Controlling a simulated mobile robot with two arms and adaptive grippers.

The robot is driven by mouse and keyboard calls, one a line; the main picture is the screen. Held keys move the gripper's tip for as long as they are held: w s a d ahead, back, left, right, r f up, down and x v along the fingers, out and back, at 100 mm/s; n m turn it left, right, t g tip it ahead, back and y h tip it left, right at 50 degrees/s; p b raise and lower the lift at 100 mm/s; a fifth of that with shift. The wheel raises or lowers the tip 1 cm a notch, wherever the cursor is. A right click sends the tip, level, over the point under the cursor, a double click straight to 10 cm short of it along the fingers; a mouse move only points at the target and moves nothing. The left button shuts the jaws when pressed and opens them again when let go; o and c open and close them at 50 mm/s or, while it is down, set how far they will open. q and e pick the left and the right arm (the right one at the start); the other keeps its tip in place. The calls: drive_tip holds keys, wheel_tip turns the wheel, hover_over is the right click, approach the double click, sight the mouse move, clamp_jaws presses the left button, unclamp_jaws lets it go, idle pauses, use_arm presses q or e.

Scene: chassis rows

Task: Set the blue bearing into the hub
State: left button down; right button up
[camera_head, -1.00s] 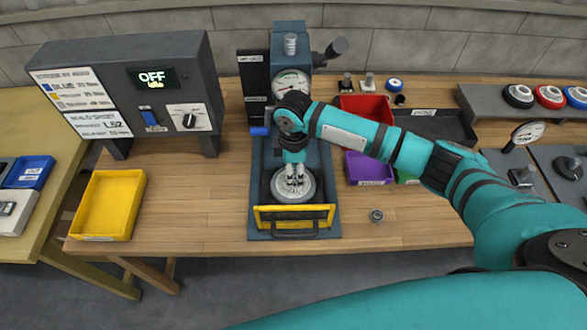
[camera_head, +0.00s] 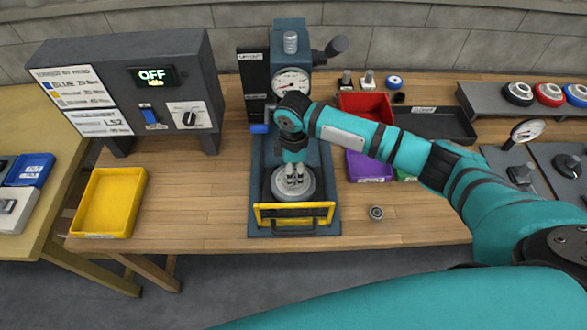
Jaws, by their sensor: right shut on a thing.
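The hub (camera_head: 307,191) is a round grey metal disc on the press's base plate (camera_head: 258,226), behind the yellow guard bar. My right gripper (camera_head: 295,182) points straight down over the middle of the hub, its fingertips at the hub's centre. It is shut on a small part, taken as the blue bearing, which the fingers hide almost wholly. I cannot make out its colour or how deep it sits in the hub. My left gripper is not in view.
The press (camera_head: 290,50) with its gauge stands behind my gripper. A yellow guard bar (camera_head: 293,214) crosses in front. A small grey ring (camera_head: 376,212) lies on the table to the right. A control box (camera_head: 125,85) reading OFF and a yellow tray (camera_head: 110,202) stand left.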

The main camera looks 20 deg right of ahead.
drive_tip(key=shift+f, duration=0.3)
drive_tip(key=shift+s+p, duration=0.1)
drive_tip(key=shift+p, duration=0.2)
drive_tip(key=o, duration=1.3)
drive_tip(key=shift+f, duration=0.15)
drive_tip(key=shift+c, duration=0.2)
wheel_tip(320, 180, up, 12)
